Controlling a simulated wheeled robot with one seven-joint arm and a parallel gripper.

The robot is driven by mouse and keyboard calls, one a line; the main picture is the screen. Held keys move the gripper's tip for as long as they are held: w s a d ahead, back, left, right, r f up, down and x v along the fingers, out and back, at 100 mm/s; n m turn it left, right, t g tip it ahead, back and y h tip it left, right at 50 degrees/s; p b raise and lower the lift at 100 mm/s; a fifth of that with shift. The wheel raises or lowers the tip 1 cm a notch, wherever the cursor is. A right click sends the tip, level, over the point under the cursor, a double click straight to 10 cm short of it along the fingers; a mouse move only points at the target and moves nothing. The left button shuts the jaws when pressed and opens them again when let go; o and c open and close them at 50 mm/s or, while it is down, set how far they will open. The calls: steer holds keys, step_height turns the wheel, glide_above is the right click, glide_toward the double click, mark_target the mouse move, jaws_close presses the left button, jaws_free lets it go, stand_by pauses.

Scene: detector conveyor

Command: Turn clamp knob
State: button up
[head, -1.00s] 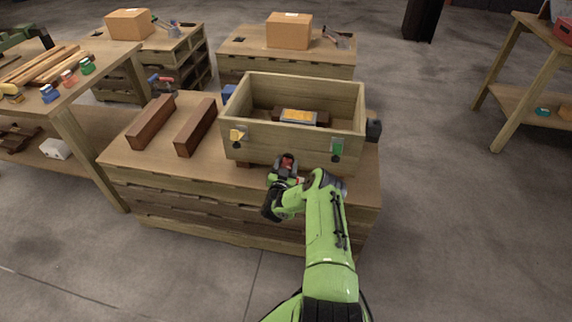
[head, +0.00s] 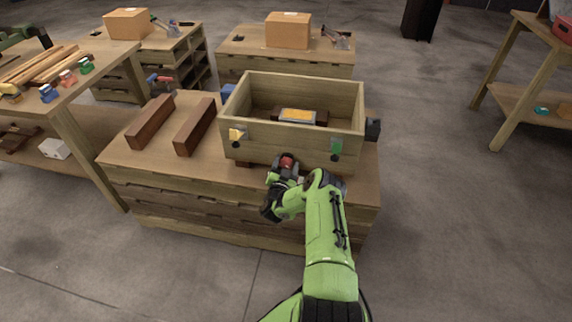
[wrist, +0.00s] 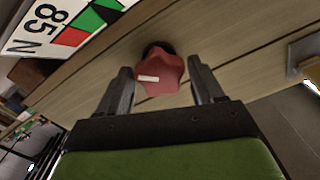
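The red clamp knob (wrist: 160,75), star-shaped with a pale mark, sits on a wooden wall in the wrist view. The two fingers of my gripper (wrist: 160,85) stand on either side of it, with a narrow gap showing at each side, so the gripper looks open around the knob. In the head view my gripper (head: 282,176) is at the front wall of the wooden crate (head: 270,148), low and near its middle. The red knob (head: 287,162) shows just above the fingers there. A white label (wrist: 70,25) reading "85 N", with green and red sectors, is at upper left in the wrist view.
A yellow-topped block (head: 298,116) lies inside. Two brown beams (head: 195,127) lie left of the crate on the pallet table (head: 125,160).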

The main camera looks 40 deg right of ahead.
steer(key=shift+o, duration=0.4)
steer(key=shift+r, duration=0.1)
steer(key=p+v, duration=0.8)
steer(key=v, duration=0.7)
steer(key=shift+s+a, duration=0.2)
steer(key=shift+a, duration=0.05)
